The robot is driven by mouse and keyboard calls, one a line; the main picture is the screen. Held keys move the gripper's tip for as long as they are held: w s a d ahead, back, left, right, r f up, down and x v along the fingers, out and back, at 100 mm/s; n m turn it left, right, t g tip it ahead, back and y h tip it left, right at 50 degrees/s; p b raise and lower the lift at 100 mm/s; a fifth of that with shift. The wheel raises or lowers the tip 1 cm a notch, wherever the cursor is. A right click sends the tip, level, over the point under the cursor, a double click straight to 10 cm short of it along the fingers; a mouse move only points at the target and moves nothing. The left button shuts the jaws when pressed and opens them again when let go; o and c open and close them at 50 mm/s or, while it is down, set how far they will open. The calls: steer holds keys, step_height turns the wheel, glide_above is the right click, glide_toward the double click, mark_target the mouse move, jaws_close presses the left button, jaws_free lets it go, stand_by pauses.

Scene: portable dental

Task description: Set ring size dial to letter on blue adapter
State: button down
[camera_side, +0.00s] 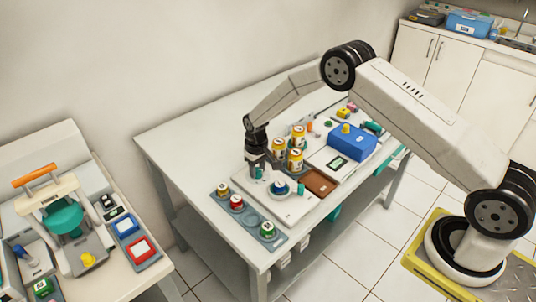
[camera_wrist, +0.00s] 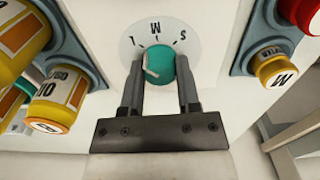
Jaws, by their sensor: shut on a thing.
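My gripper (camera_wrist: 159,82) is shut on the teal ring size dial (camera_wrist: 160,62), one finger on each side of the knob. The dial sits on a white round plate marked S, M and L (camera_wrist: 157,27). The white pointer on the knob faces the upper left in the wrist view, near the L. In the side view my gripper (camera_side: 256,172) points down at the far left end of the white device (camera_side: 287,209). A blue round piece with a pale top (camera_side: 280,187), probably the blue adapter, sits on that device; its letter cannot be read.
A grey rack (camera_side: 252,220) holds yellow, red and green adapters; the yellow one (camera_wrist: 279,68) shows an M in the wrist view. Yellow-orange bottles (camera_side: 295,158) stand close behind the device. A brown pad (camera_side: 320,182) and blue box (camera_side: 352,142) lie to the right.

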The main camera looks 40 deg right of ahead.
mark_target(258, 169)
stand_by(0.3)
steer(key=shift+c, duration=1.6)
jaws_free()
steer(key=shift+r, duration=3.95)
steer(key=shift+r, duration=0.1)
